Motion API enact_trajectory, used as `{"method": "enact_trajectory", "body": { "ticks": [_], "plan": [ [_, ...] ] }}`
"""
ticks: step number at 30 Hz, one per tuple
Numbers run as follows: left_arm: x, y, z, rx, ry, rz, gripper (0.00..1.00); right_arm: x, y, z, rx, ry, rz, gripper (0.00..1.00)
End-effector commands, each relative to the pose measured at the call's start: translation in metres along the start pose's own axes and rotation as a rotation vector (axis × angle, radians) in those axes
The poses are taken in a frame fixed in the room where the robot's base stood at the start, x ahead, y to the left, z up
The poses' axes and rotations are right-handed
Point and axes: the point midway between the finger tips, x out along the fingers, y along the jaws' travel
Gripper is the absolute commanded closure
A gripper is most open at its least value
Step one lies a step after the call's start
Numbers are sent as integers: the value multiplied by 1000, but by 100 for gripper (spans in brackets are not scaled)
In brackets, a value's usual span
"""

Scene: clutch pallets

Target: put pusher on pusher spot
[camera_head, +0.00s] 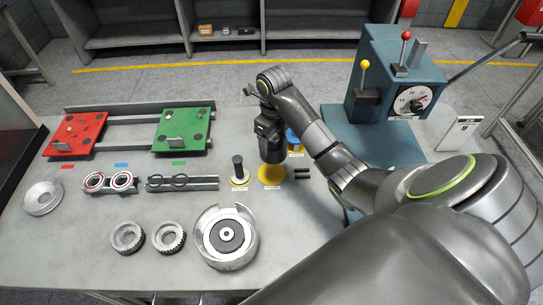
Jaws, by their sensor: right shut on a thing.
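My right gripper (271,152) points down above a round yellow spot (270,174) with a small label in front of it. The gripper looks closed, and its fingertips and the pusher in it are hidden behind its dark body. The yellow spot's visible part is bare. I cannot tell how far above the spot the gripper is. My left gripper is out of view.
A dark upright peg (238,168) stands on a yellow spot to the left. A blue part (292,138) is close on the right. A metal housing (226,238) stands in front. Red (75,133) and green (183,128) pallets lie left; a teal press (385,90) stands right.

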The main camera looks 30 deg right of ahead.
Motion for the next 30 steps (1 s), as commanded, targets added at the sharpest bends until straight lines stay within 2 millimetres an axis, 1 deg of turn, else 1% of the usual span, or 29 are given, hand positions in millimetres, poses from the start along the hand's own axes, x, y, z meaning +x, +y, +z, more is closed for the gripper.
{"method": "enact_trajectory", "body": {
  "ticks": [1,4,12,16,20,24,25,26,30],
  "plan": [
    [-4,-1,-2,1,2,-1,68,-3,5,1,-9,-2,0,52],
    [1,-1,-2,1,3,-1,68,4,7,1,-16,-3,-1,52],
    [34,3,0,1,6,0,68,38,7,1,-15,-3,-1,52],
    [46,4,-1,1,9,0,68,49,7,1,-15,-3,-1,52],
    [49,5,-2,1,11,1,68,56,7,1,-15,-2,0,52],
    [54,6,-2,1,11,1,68,80,8,0,-15,1,2,52],
    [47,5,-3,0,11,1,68,80,8,1,-14,1,3,52],
    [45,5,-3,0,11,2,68,84,8,1,-13,1,3,52],
    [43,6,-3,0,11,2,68,97,7,1,-15,-1,0,52]
  ]
}}
